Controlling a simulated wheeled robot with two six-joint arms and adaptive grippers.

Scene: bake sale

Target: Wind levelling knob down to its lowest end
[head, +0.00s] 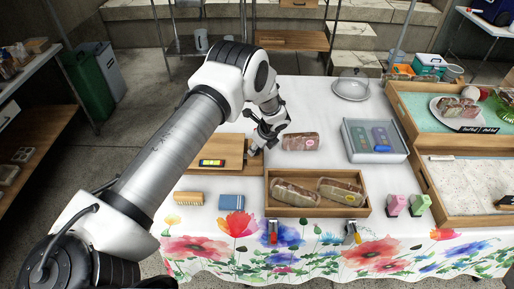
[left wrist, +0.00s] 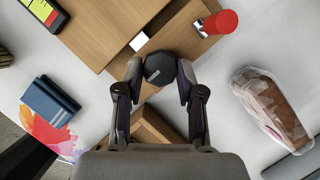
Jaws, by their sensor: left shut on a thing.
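The levelling knob (left wrist: 159,69) is dark and many-sided, with a pale line on its top. It sits at the edge of a wooden board (left wrist: 95,25); in the head view the board (head: 217,147) lies on the left of the table. My left gripper (left wrist: 158,84) is shut on the knob, a fingertip on each side. In the head view my left gripper (head: 257,145) is at the board's right edge, and it mostly hides the knob there. A spirit level with a yellow and red face (head: 212,162) lies on the board. My right gripper is not in view.
A wooden tray (head: 316,211) with two wrapped loaves stands just in front. Another wrapped loaf (head: 300,142) lies right of the gripper. A red-ended cylinder (left wrist: 220,22) is near the knob. A brush (head: 189,198) and blue folded item (head: 231,202) lie in front of the board.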

